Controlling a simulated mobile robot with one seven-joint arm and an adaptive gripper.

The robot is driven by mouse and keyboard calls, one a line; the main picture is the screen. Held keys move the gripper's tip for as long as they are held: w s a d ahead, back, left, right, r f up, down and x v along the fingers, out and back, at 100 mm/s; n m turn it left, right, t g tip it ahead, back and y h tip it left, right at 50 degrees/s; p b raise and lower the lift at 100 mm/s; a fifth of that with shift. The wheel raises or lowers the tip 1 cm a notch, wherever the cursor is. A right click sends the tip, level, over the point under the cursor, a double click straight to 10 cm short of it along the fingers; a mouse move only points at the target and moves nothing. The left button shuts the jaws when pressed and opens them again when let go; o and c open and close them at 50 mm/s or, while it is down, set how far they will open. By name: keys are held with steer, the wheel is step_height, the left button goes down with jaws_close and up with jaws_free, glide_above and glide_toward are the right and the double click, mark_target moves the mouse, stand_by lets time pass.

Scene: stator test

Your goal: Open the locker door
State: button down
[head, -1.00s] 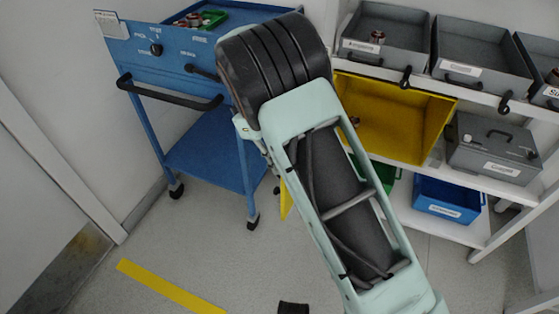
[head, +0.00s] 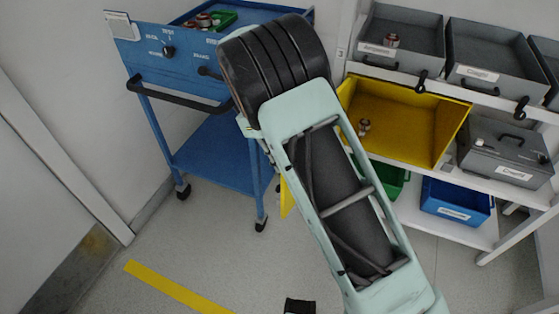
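A closed grey box (head: 503,152) with a black handle and a white label stands on the middle shelf at the right in the head view. It looks like it could be the locker, but the label is too small to read. Its top or door panel lies shut. My arm, pale green with a black ribbed joint, crosses the middle of the view between the trolley and the shelf, well left of this box. My gripper cannot be made out; the arm hides what is behind it.
A blue trolley (head: 222,151) with a black handle bar stands at the left. On the shelf are grey bins (head: 483,52), a tilted yellow bin (head: 405,120), a green bin (head: 391,183) and a blue bin (head: 455,199).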

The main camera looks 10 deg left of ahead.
steer(key=c, duration=2)
jaws_free()
steer(key=shift+c, duration=0.2)
steer(key=v, duration=1.2)
